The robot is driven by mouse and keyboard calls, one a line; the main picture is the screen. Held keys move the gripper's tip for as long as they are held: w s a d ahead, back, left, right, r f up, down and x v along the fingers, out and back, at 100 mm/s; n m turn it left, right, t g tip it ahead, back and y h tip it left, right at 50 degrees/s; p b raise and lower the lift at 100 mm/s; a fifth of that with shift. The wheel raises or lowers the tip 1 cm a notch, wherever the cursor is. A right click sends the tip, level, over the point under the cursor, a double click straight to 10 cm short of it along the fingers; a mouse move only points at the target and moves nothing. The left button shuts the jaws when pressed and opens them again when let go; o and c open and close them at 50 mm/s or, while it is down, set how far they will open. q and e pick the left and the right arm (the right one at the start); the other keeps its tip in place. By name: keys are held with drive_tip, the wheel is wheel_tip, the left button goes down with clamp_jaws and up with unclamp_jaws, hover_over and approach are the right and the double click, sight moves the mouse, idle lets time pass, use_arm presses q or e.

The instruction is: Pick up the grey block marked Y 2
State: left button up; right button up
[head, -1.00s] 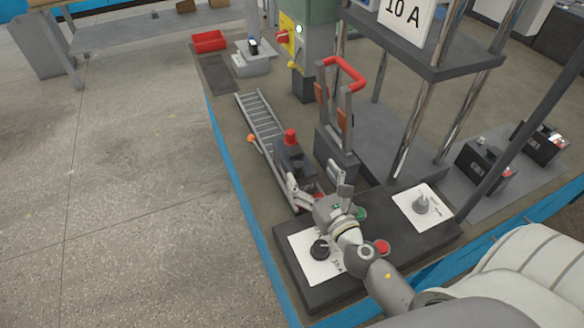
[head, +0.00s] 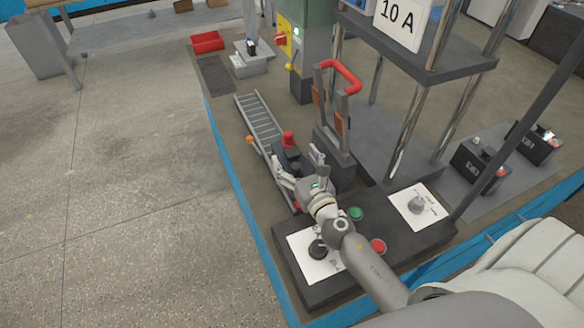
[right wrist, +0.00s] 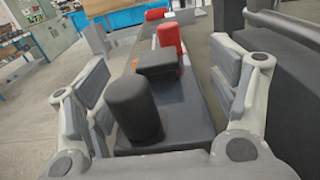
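A dark grey block (head: 289,155) with a red post on top stands at the lower end of the roller track in the head view. In the right wrist view the block (right wrist: 190,105) has a black post near me, a flat raised part and a red post farther off. I see no readable Y 2 mark on it. My right gripper (right wrist: 160,85) is open, with one finger to each side of the block's near part. In the head view my right gripper (head: 298,166) partly covers the block. I cannot tell whether the fingers touch it. My left gripper is not in view.
A roller track (head: 260,118) runs behind the block. A stand with a red handle (head: 341,75) rises close on the right. A control panel (head: 310,280) with knobs and buttons lies below my arm. Two dark blocks (head: 478,160) (head: 534,143) stand at the right.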

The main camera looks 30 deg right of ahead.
clamp_jaws()
drive_tip(key=shift+w+r, duration=0.15)
drive_tip(key=shift+r, duration=0.05)
drive_tip(key=shift+r, duration=0.1)
